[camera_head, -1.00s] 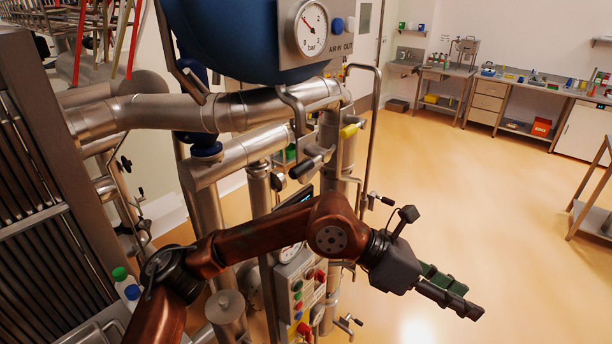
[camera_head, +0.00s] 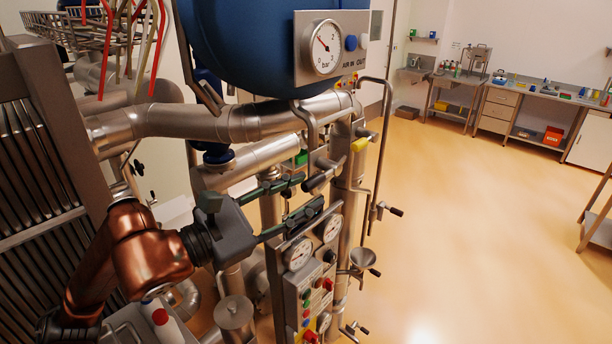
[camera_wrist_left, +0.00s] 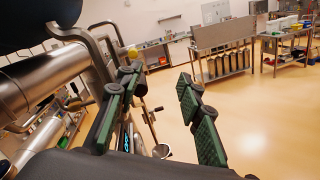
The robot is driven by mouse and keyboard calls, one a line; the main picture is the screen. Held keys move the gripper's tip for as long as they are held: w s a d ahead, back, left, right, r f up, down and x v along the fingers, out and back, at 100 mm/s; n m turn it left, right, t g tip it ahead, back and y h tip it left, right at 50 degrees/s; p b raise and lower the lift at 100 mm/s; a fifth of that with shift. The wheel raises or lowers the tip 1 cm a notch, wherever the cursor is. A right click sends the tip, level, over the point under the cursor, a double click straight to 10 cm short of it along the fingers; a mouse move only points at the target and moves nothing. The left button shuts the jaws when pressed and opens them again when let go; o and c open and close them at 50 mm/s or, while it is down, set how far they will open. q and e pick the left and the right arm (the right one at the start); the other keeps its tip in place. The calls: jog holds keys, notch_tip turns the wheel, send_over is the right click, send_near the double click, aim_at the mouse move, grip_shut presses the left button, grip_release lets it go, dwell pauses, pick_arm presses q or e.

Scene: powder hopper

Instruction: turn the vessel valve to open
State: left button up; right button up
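The blue vessel (camera_head: 250,60) hangs at the top of the head view, and its dark underside (camera_wrist_left: 35,22) is at the upper left of the wrist view. Below it a metal lever with a dark grip (camera_head: 318,182) sits by the bent pipe; it looks like the vessel valve handle. My left gripper (camera_head: 309,192) is open, with its two green-padded fingers spread and their tips close to this grip. In the left wrist view, the grip (camera_wrist_left: 141,86) shows beside the left finger; contact cannot be told. My right gripper is not in view.
Dial gauges and a button panel (camera_head: 314,290) stand below my left gripper. A steel funnel (camera_head: 363,258) and thin pipes are to the right. Open floor (camera_head: 470,220) lies beyond, with benches at the back.

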aim_at(322, 177)
pick_arm(q)
jog(key=a+m+t+y, duration=0.1)
jog(key=w+a+f+m+y+p, duration=0.1)
jog(key=shift+t+y, duration=0.3)
jog(key=shift+t, duration=0.1)
jog(key=shift+w+d+f, duration=0.15)
jog(key=shift+w+f, duration=0.05)
jog(key=shift+w, duration=0.1)
jog(key=p+x, duration=0.2)
jog(key=x, duration=0.4)
jog(key=shift+w+d+p, duration=0.15)
jog(key=shift+w+p, duration=0.15)
jog(key=shift+w+d+f, duration=0.1)
jog(key=shift+w, duration=0.15)
jog(key=shift+c, duration=0.3)
grip_shut()
